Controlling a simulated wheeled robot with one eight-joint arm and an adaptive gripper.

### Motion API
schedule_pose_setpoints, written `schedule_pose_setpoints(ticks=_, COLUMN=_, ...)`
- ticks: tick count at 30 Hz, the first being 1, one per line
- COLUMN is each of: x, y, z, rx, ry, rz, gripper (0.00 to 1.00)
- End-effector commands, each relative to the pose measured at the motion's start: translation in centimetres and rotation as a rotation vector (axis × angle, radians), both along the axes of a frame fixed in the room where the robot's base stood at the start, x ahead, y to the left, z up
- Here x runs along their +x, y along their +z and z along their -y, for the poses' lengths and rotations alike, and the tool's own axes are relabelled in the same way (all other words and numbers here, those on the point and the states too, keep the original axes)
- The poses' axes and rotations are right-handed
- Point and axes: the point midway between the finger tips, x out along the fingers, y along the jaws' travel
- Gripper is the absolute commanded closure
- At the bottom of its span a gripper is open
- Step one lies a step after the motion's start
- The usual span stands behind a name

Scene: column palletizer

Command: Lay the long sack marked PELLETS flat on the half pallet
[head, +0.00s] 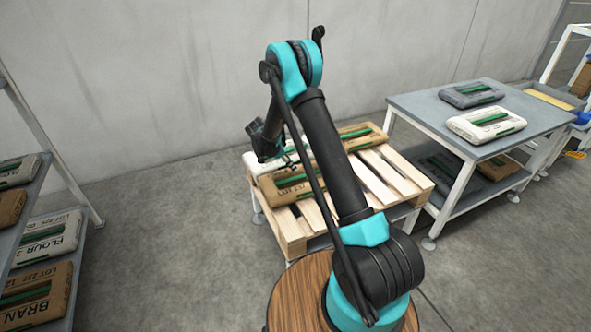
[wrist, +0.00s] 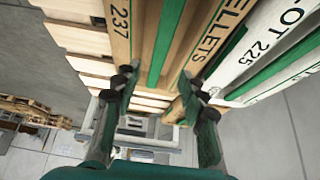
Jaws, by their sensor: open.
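The PELLETS sack (head: 287,187) is long and brown with a green strip. It lies flat across the slats near the front left of the half pallet (head: 293,235). In the wrist view the sack (wrist: 205,45) shows the end of the word PELLETS and 237, with pallet slats (wrist: 75,38) beside it. My gripper (head: 288,160) is over the sacks at the pallet's left side. In the wrist view its two fingers (wrist: 155,82) are apart with nothing held, near the sack. I cannot tell whether they touch it.
A white sack (wrist: 265,45) marked LOT 225 lies beside the PELLETS sack. Another brown sack (head: 355,137) lies at the pallet's back. A grey table (head: 425,105) at right holds a grey and a white sack (head: 487,123). A shelf rack at left holds several sacks, including BRAN (head: 38,297).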

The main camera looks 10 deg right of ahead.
Motion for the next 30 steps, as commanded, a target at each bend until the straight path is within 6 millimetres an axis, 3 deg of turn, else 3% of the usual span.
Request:
schedule_pose_setpoints(ticks=5, x=-0.8, y=1.8, z=0.4, rx=0.011, ry=0.031, rz=-0.018, gripper=0.58)
schedule_pose_setpoints(ticks=11, x=-4.0, y=6.9, z=2.8, rx=0.057, ry=0.177, rz=-0.090, gripper=0.58)
schedule_pose_setpoints(ticks=21, x=-13.0, y=14.5, z=7.0, rx=0.135, ry=0.490, rz=-0.186, gripper=0.58)
schedule_pose_setpoints(ticks=30, x=-22.6, y=18.1, z=9.3, rx=0.174, ry=0.768, rz=-0.217, gripper=0.58)
